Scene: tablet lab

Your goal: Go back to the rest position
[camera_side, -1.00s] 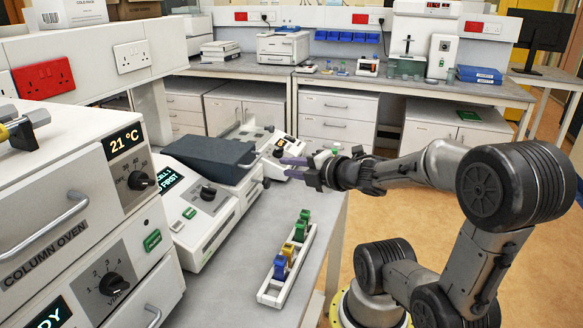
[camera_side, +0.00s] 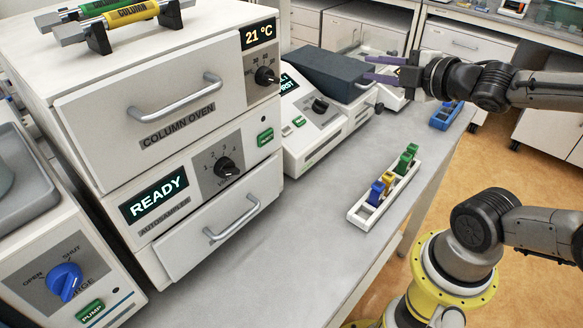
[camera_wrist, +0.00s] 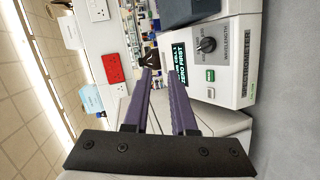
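My gripper (camera_side: 367,67) is held in the air at the upper right of the side view, near the spectrophotometer's dark grey lid. Its two purple fingers are apart, with no object seen between them. In the wrist view the fingers (camera_wrist: 161,73) also stand apart, with the spectrophotometer (camera_wrist: 225,60) to their right. The spectrophotometer (camera_side: 300,140) is a white unit with a dark knob and a lit display. Its dark lid (camera_side: 325,68) is down. My arm reaches in from the right.
A white rack (camera_side: 362,217) holds blue, yellow and green items on the grey bench (camera_side: 285,240). A blue rack (camera_side: 441,118) stands at the bench's far edge. The column oven (camera_side: 165,90) and autosampler (camera_side: 160,200) stand at left. Yellow and green columns (camera_side: 128,14) lie on top.

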